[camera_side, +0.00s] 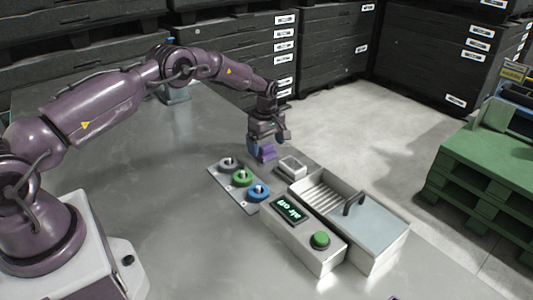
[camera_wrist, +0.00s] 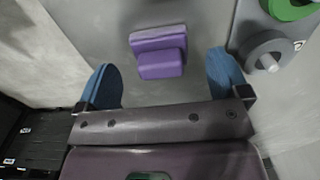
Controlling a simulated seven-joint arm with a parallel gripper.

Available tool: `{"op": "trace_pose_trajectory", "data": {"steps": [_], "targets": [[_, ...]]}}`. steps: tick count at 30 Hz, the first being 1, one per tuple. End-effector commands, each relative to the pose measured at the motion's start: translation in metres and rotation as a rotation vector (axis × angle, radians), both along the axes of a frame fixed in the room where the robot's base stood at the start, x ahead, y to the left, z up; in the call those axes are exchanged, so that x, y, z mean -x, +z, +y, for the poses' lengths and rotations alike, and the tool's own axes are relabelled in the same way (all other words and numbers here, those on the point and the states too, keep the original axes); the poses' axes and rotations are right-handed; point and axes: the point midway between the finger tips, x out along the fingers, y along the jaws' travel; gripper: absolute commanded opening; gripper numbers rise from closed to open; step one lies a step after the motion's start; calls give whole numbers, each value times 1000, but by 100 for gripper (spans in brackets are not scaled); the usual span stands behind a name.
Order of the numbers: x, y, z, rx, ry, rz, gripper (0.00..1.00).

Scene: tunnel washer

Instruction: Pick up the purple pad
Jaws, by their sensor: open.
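The purple pad (camera_side: 264,153) is a small stepped block on the grey table, beside the plate of coloured discs. In the wrist view the purple pad (camera_wrist: 160,52) lies at top centre, in the gap between my two blue fingers and slightly beyond them. My gripper (camera_side: 266,140) is open and points down at the pad; in the side view it partly covers it. In the wrist view my gripper (camera_wrist: 164,75) has clear space on both sides of the pad, and the fingers do not appear to touch it.
A plate (camera_side: 248,204) carries grey, green and blue ring-like pieces with white pegs. A small pale tray (camera_side: 291,165) stands to the right of the pad.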

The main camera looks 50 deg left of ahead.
Motion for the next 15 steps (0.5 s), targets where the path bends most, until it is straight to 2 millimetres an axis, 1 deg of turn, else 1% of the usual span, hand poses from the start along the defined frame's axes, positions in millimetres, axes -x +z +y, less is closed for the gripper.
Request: {"op": "trace_pose_trajectory", "data": {"steps": [1, 3, 6, 13, 14, 15], "targets": [[1, -10, 0, 2, 1, 2, 94], [1, -19, 0, 2, 1, 2, 94], [1, -27, 0, 1, 1, 1, 94], [1, -28, 0, 0, 1, -1, 94], [1, -28, 0, 0, 1, -1, 91], [1, -28, 0, 0, 1, -1, 82]]}}
